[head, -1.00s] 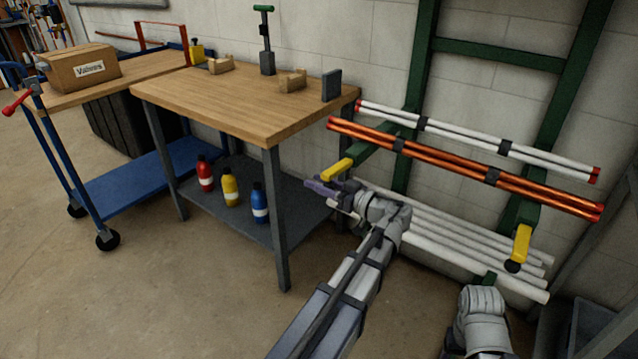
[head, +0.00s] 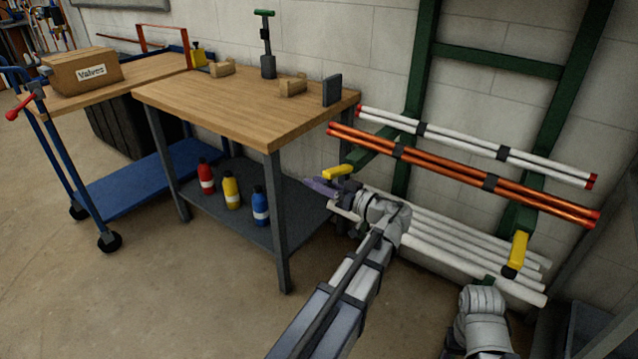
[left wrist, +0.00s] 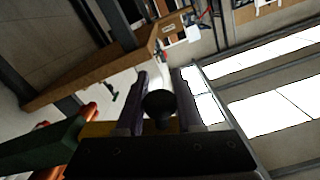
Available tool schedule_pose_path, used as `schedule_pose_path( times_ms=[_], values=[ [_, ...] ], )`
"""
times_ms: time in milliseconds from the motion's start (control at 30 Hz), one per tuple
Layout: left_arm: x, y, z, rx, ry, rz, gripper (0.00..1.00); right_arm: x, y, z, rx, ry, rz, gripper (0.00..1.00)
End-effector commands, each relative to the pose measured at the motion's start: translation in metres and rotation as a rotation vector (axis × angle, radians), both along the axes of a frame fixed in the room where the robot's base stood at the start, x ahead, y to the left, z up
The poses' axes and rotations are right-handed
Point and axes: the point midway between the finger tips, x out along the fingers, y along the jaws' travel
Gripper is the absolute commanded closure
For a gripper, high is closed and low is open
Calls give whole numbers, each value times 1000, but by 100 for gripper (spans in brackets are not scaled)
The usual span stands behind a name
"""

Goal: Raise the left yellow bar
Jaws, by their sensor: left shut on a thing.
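The left yellow bar (head: 338,172) sits at the left end of the pipe rack, just below the copper pipes, and looks nearly level in the head view. My left gripper (head: 318,185) is at its near end. In the left wrist view, the fingers (left wrist: 160,102) stand on either side of a round dark knob (left wrist: 158,104), shut on it. A yellow piece of the bar (left wrist: 100,130) shows beside the fingers, next to a green arm. My right gripper is out of view; only part of my right arm shows.
Copper pipes (head: 450,170) and white pipes (head: 470,142) lie across the green rack (head: 425,65). The right yellow bar (head: 517,250) hangs at the rack's right. A workbench (head: 235,105) with bottles on its lower shelf stands close left of my left gripper. The floor in front is clear.

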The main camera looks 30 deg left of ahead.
Motion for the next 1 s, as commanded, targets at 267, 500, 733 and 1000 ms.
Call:
schedule_pose_path(
  times_ms=[267,500,733,1000],
  values=[
    [1,0,29,21,260,0,100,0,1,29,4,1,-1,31],
    [6,-1,48,40,487,-1,100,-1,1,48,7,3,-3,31],
    [16,-1,65,58,705,0,100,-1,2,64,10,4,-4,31],
    [31,-3,80,76,945,0,100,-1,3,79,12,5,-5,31]
  ],
)
